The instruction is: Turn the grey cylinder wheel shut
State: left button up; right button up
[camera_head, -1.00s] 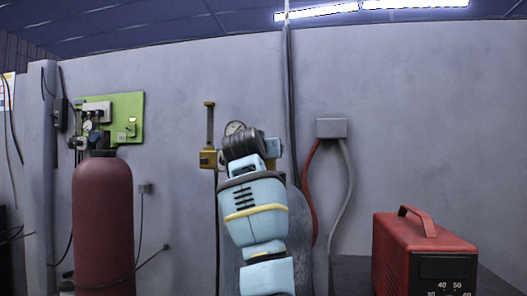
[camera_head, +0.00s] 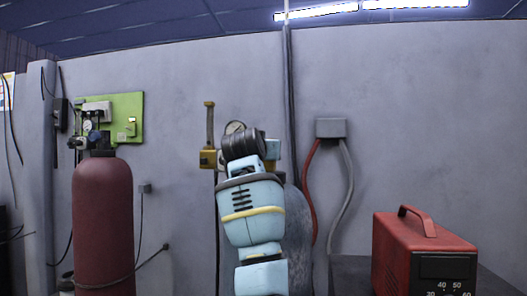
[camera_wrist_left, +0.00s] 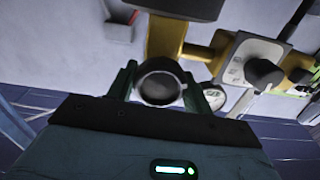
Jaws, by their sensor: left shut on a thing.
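The grey cylinder (camera_head: 299,225) stands against the wall in the head view, mostly hidden behind my left arm. Its wheel (camera_wrist_left: 160,84) shows in the left wrist view as a dark round piece with a lighter rim. My left gripper (camera_wrist_left: 158,78) is shut on the wheel, with one green finger on each side. In the head view my left wrist covers the wheel and most of the valve. My right gripper is in neither view.
A dark red cylinder (camera_head: 103,220) stands at the left, with a green panel (camera_head: 130,118) behind its top. A red box with a handle (camera_head: 425,250) sits on a dark surface at the right. A grey wall box (camera_head: 331,128) has red and grey cables hanging from it.

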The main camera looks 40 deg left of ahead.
pick_arm(q)
jog(key=m, duration=1.8)
jog(key=shift+m, duration=0.4)
jog(key=shift+f+m, duration=0.1)
jog(key=shift+m, duration=1.8)
jog(key=shift+w, duration=0.1)
jog(key=o, duration=0.9)
jog(key=shift+o, duration=0.3)
